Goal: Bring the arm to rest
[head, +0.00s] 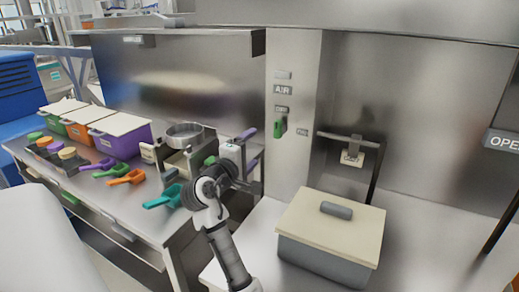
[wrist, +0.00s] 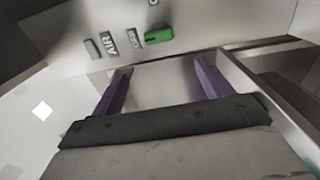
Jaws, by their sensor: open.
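My gripper (head: 249,149) is raised in front of the steel wall, left of the panel with the green switch. Its two purple fingers show in the wrist view (wrist: 161,84), spread wide apart with nothing between them. My arm (head: 225,240) comes up from the bottom of the head view and bends at the wrist. A grey bin (head: 318,262) with a cream lid (head: 335,222) and a dark handle stands on the steel counter to the right. The gripper is clear of the bin.
A side table (head: 125,205) at left holds orange, green and purple bins, coloured scoops, small jars and a metal sieve (head: 184,135) close to my wrist. The green switch (head: 280,127) is on the panel; it also shows in the wrist view (wrist: 159,35). A bracket (head: 352,150) stands behind the bin.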

